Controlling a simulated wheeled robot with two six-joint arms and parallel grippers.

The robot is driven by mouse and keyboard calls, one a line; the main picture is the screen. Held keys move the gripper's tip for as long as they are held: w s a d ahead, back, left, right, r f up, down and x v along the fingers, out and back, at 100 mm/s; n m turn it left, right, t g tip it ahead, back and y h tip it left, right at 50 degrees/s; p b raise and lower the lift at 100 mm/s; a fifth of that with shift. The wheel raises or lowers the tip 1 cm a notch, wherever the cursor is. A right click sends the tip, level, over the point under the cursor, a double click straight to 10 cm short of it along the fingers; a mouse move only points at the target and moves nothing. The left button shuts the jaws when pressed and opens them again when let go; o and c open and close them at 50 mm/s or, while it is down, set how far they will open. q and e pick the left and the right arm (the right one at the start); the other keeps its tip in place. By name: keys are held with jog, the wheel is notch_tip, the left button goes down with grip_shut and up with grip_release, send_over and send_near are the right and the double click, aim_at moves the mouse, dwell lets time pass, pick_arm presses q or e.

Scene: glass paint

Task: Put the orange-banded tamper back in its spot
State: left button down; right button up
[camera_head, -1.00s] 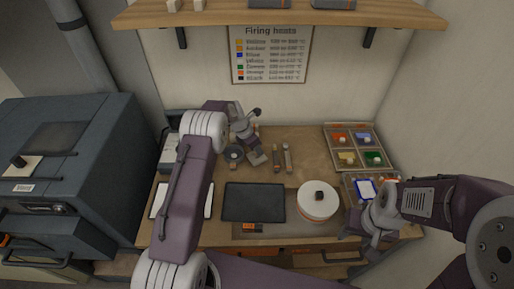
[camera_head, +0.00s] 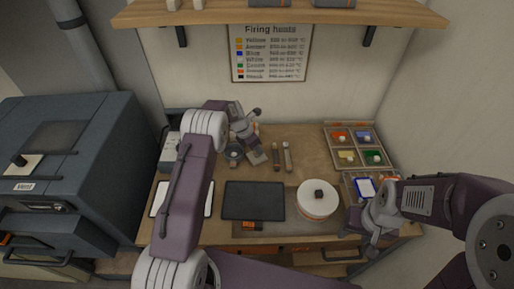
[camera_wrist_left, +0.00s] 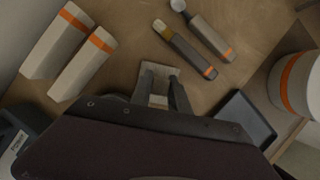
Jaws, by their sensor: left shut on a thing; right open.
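My left gripper (camera_head: 254,146) is over the worktop left of two slim tools. In the left wrist view its fingers (camera_wrist_left: 161,92) are shut on a pale, square-ended thing (camera_wrist_left: 159,74), which I take to be the tamper; no orange band shows on it. The fingers hide much of it, and whether it touches the worktop is unclear. My right gripper (camera_head: 368,234) is open and empty at the front right.
A dark tray (camera_head: 253,201) and a white round pot (camera_head: 318,204) stand in front. A sectioned colour box (camera_head: 357,147) is at the back right. Two pale orange-banded blocks (camera_wrist_left: 80,64) stand at the left in the left wrist view. Bare worktop (camera_head: 300,138) lies behind the tools.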

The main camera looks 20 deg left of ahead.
pick_arm(q)
jog(key=shift+f, duration=0.25)
jog(key=c, duration=1.2)
grip_release()
jog(key=shift+o, duration=0.2)
jog(key=b+v, duration=0.2)
jog(key=v, duration=0.7)
